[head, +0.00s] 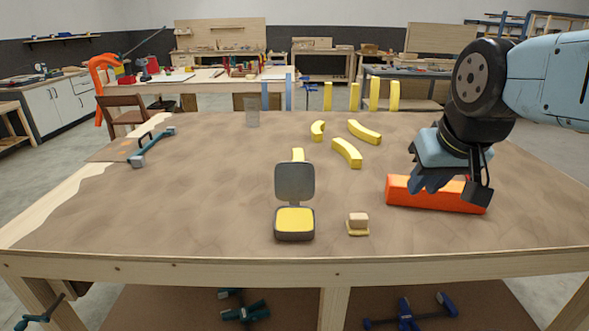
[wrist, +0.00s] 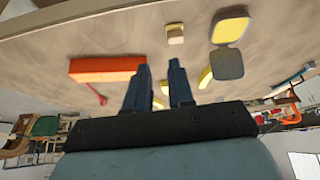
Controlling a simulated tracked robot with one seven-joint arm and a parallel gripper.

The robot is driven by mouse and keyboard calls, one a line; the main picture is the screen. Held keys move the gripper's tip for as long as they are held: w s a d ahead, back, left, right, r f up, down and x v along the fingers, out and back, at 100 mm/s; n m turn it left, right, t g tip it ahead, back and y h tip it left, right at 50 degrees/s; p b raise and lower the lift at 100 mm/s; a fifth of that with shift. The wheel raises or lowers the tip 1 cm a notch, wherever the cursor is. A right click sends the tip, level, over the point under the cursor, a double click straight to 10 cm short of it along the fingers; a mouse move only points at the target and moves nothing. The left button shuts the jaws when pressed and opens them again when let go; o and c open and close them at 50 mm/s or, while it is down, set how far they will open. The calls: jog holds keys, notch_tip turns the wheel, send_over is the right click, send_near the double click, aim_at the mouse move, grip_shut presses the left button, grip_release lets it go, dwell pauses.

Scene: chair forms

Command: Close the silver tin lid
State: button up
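The silver tin (head: 294,235) stands near the front middle of the table with a yellow inside. Its grey lid (head: 294,181) stands up at the rear edge, open. In the wrist view, which is upside down, the tin (wrist: 229,30) and its lid (wrist: 227,64) show at the upper right. My gripper (head: 428,187) is to the right of the tin, raised over the table near an orange block. In the wrist view my gripper (wrist: 159,72) has its two fingers apart with nothing held between them.
The orange block (head: 435,202) lies below my gripper. A small beige block on a yellow base (head: 358,224) sits right of the tin. Yellow curved pieces (head: 347,153) lie behind. A clamp (head: 152,147) lies far left. The table left of the tin is clear.

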jog(key=m+g+y, duration=0.9)
jog(key=m+y, duration=0.1)
jog(key=m, duration=0.9)
send_near(295, 171)
jog(key=s+d+r, duration=0.2)
jog(key=s+d, duration=0.2)
jog(key=w+f+m+y, duration=0.5)
jog(key=w+f+m, duration=0.2)
jog(key=w, duration=0.2)
jog(key=shift+g, duration=0.4)
jog(key=x, duration=1.2)
jog(key=shift+s+a+f, duration=0.1)
jog(key=shift+s+f, duration=0.15)
jog(key=shift+f, duration=0.15)
